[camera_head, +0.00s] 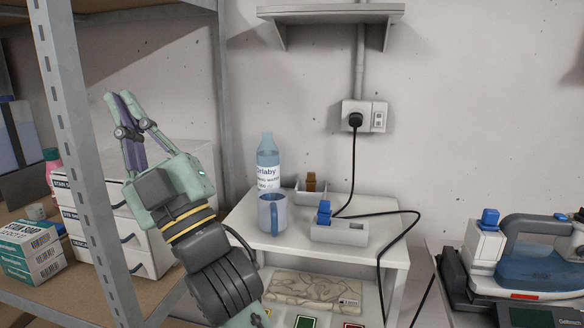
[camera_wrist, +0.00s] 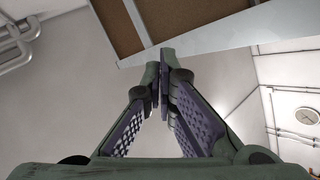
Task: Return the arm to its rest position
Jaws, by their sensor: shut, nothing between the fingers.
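My gripper (camera_head: 118,97) is raised at the left in the head view, pointing up and to the left, beside the upright of a metal shelf. Its fingers meet at the tips with nothing between them. In the wrist view the gripper (camera_wrist: 163,88) also shows with its purple-padded fingers closed together. The wrist camera looks up past the fingers at a shelf underside (camera_wrist: 205,22) and the ceiling. My arm runs down from the gripper toward the bottom of the head view.
The shelf upright (camera_head: 80,150) stands close left of my gripper. White drawers (camera_head: 135,225) are behind it. A small white table (camera_head: 385,243) holds a bottle (camera_head: 268,160), a blue mug (camera_head: 272,213) and a power strip (camera_head: 340,232). An iron (camera_head: 530,255) stands at the right.

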